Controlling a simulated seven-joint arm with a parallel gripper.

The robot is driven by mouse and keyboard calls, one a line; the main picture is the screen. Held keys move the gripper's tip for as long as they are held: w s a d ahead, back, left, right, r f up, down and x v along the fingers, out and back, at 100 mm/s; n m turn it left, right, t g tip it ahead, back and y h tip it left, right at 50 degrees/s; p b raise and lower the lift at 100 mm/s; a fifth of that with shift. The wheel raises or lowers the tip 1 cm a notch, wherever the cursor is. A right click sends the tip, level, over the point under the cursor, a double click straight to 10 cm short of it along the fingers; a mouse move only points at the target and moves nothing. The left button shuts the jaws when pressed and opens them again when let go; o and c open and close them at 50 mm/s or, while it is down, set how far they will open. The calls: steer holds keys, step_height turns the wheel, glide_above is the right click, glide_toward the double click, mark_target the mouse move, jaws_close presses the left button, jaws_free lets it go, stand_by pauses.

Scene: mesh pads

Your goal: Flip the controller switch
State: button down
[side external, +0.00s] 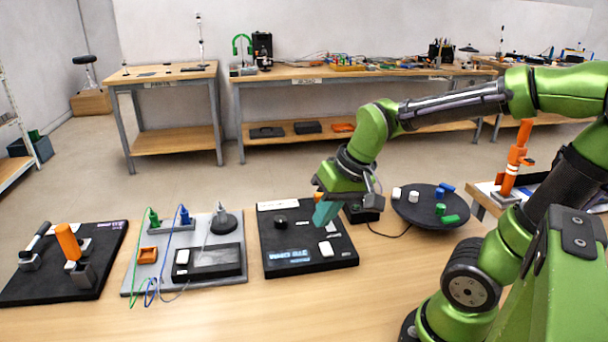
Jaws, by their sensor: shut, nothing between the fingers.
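The controller is most likely the black box (290,238) in the middle of the table. It has a dark round knob (281,222), a lit display (288,256) and a white switch (326,249) at its right front. My gripper (322,222) is shut and empty, with teal fingers pointing down over the right part of the box. The fingertips are just behind the white switch in the picture. I cannot tell whether they touch the box. Part of the box's right rear is hidden by my gripper.
Left of it is a grey board (133,279) with cables and plugs. Farther left is a black board (25,292) with an orange handle (67,241). A round black tray (420,213) with several small blocks lies to the right. Front table is clear.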

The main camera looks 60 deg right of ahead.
steer(key=s+a+r+n+t, duration=0.1)
steer(key=s+a+r+t, duration=0.1)
steer(key=r, duration=0.3)
steer(key=shift+s+a+n+t+y, duration=0.35)
steer(key=shift+s+a, duration=0.25)
steer(key=shift+a, duration=0.25)
steer(key=w+d+f+m+g+h, duration=0.1)
steer(key=w+d+f+m+g, duration=0.1)
steer(key=d, duration=0.5)
steer(key=w+d+f+m+g+h, duration=0.1)
steer(key=w+d+f+m+g, duration=0.2)
steer(key=w+d, duration=0.4)
steer(key=shift+d+f+g, duration=0.3)
steer(key=shift+f+g, duration=0.35)
steer(key=shift+g, duration=0.4)
